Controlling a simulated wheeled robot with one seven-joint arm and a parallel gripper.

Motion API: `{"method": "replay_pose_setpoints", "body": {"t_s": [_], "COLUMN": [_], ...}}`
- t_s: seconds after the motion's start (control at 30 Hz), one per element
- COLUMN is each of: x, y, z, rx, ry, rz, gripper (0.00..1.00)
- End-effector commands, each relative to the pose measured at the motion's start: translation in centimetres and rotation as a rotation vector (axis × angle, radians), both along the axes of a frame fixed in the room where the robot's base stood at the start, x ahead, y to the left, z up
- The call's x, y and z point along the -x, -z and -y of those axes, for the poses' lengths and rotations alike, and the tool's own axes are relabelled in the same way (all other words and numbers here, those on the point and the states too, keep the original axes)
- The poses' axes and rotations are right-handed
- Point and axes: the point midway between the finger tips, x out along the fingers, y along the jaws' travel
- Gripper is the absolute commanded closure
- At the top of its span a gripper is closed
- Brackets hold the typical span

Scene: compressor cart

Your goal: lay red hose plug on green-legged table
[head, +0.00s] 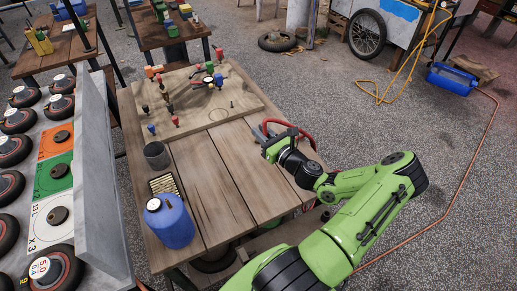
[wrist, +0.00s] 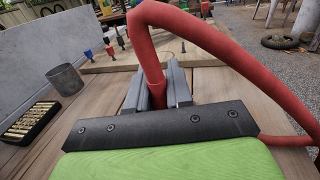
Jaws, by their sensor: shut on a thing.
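My gripper (head: 268,142) is over the right side of the near plank-topped table (head: 225,180). In the wrist view, its grey fingers (wrist: 158,88) are shut on the red hose plug (wrist: 154,84), at the hose's lower end. The red hose (wrist: 215,38) arches up from the fingers and falls away to the right; it also shows in the head view (head: 299,128). The plug's tip is hidden between the fingers. I cannot make out green legs on any table in view.
A wooden board (head: 195,95) with colored fittings lies at the table's back. A grey cup (head: 157,156), a tray of brass pieces (head: 165,186) and a blue canister (head: 170,222) stand on its left side. The middle planks are clear. More tables (head: 62,48) stand behind.

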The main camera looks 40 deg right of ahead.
Motion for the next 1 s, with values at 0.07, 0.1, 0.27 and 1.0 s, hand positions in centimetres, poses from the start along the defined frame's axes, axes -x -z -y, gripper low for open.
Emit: {"method": "replay_pose_setpoints", "body": {"t_s": [0.07, 0.1, 0.27, 1.0], "x": [0.0, 0.0, 0.0, 0.0], "y": [1.1, 1.7, 4.3, 4.3], "z": [0.0, 0.0, 0.0, -0.1], "rx": [-0.001, -0.001, -0.001, 0.002], "ry": [0.000, 0.000, 0.000, -0.003], "rz": [0.002, 0.002, 0.002, 0.001], "gripper": [1.00, 1.00, 1.00, 0.54]}}
